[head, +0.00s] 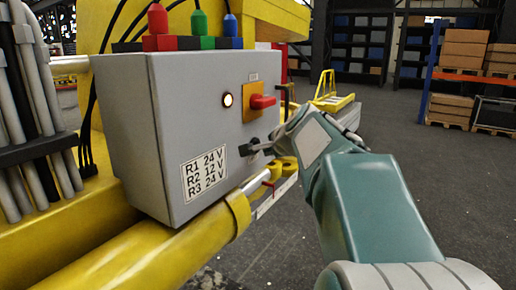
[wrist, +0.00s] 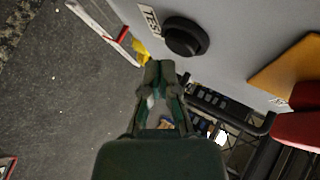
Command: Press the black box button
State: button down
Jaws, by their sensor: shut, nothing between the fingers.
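The grey control box (head: 130,120) is mounted on yellow machinery in the head view. Its round black button (wrist: 185,37) stands out from the grey face at the top of the wrist view, beside a small label. My gripper (wrist: 160,70) has its fingertips together and empty. In the wrist view the tips are just below and left of the button, with a small gap in the picture. In the head view my gripper (head: 256,149) is at the lower right of the box face, where it and the button are hard to tell apart. I cannot tell the depth gap.
A red rotary switch (head: 262,102) on a yellow plate and a lit round lamp (head: 228,99) are above. Red, green and blue connectors (head: 200,24) top the box. A yellow tube (head: 170,250) runs below. Open floor (head: 440,180) lies to the right.

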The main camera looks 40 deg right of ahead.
jog(key=shift+w, duration=0.15)
jog(key=shift+w+a, duration=0.1)
jog(key=shift+w, duration=0.1)
jog(key=shift+w+a, duration=0.25)
jog(key=shift+w, duration=0.2)
dwell(0.9)
jog(key=shift+s+d, duration=0.35)
jog(key=shift+s, duration=0.5)
jog(key=s, duration=0.1)
jog(key=s+d, duration=0.1)
jog(key=s, duration=0.1)
jog(key=s+d, duration=0.1)
jog(key=shift+s, duration=0.3)
dwell(0.8)
